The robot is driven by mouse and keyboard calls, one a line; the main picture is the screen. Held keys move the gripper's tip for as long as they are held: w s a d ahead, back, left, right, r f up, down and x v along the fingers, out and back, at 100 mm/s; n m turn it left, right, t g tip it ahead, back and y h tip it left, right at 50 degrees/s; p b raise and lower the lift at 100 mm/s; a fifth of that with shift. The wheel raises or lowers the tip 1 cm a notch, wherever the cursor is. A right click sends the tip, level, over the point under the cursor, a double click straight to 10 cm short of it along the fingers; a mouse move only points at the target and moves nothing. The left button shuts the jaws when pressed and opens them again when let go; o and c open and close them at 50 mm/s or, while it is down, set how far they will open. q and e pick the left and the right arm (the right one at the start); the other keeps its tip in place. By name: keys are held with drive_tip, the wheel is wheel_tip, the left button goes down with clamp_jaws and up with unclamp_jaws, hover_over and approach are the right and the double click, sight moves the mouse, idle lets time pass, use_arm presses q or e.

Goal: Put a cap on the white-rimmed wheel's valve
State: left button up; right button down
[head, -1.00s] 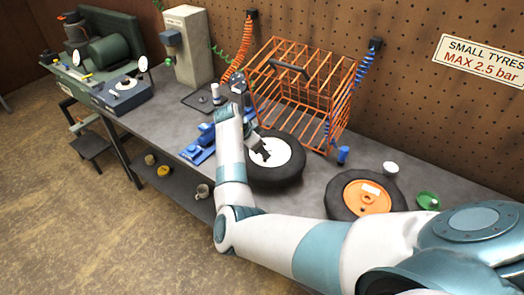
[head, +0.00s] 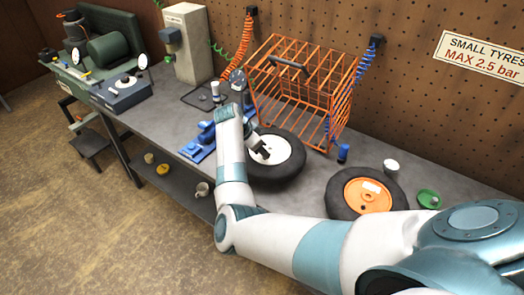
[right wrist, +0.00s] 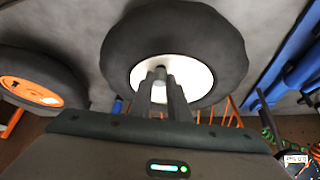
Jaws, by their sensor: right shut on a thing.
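The white-rimmed wheel (head: 290,165) lies flat on the bench, its black tyre around a white disc. It also shows in the right wrist view (right wrist: 215,48). My right gripper (head: 262,151) is over the white rim near its middle. In the right wrist view its two fingers (right wrist: 161,90) are close together, shut on a small greyish thing (right wrist: 160,74), apparently a cap. The fingers hide most of it, and the valve cannot be told apart from it. Whether the thing touches the valve is unclear. My left gripper is not in view.
An orange-rimmed wheel (head: 368,194) lies to the right, with a green dish (head: 429,199) and a white cup (head: 391,166) nearby. An orange wire cage (head: 300,90) stands behind the white-rimmed wheel. A blue tool (head: 203,140) lies to its left.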

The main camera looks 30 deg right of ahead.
drive_tip(key=shift+f, duration=0.3)
drive_tip(key=c, duration=1.3)
unclamp_jaws()
drive_tip(key=shift+r, duration=0.15)
drive_tip(key=shift+r+p, duration=1.85)
drive_tip(key=shift+r, duration=1.75)
drive_tip(key=shift+a, duration=0.1)
